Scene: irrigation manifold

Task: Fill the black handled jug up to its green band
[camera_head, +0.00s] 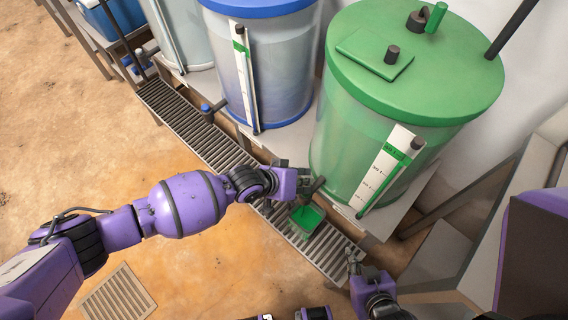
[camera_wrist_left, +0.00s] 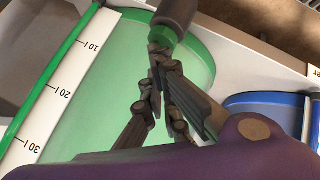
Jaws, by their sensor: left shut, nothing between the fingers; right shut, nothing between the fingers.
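A small green container (camera_head: 306,219) stands on the slatted grating below the green tank's tap; I cannot make out a black handle or a green band on it, and my left gripper partly covers it. The green tank (camera_head: 342,150) has a white scale strip (camera_head: 385,172). Its dark tap (camera_head: 316,186) sticks out low at the front. My left gripper (camera_head: 306,186) is shut and empty at this tap. In the left wrist view, its fingertips (camera_wrist_left: 160,50) are close to a dark cylinder with a green collar (camera_wrist_left: 162,36); contact is unclear. My right gripper (camera_head: 353,258) is shut and empty, right of the container.
A blue-lidded tank (camera_head: 265,70) with its own scale and tap (camera_head: 207,108) stands left of the green one. A paler tank (camera_head: 185,35) is further left. The slatted grating (camera_head: 200,128) runs along the front. A floor grate (camera_head: 118,295) lies at lower left.

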